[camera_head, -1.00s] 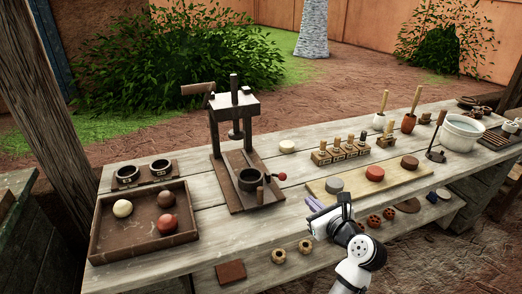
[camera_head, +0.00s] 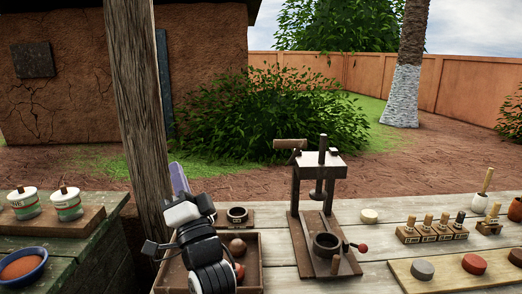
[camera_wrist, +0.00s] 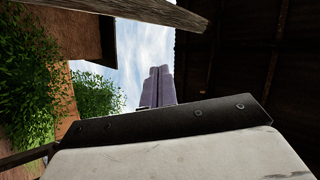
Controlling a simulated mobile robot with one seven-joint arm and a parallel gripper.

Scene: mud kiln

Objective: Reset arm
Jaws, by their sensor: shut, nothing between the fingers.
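My gripper (camera_head: 180,178) is raised in front of the wooden post in the head view, above the left part of the brown tray. Its purple fingers point up, lie together and hold nothing. In the wrist view the shut fingers (camera_wrist: 157,86) stand against the sky. My white and black arm covers much of the tray (camera_head: 252,277) and part of what lies in it.
The wooden post (camera_head: 140,110) stands close behind my gripper. A wooden press (camera_head: 322,215) stands right of the tray. A side table at left holds two lidded jars (camera_head: 67,204) and a blue bowl (camera_head: 22,266). Stamps (camera_head: 432,230) and colored discs (camera_head: 474,264) lie at right.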

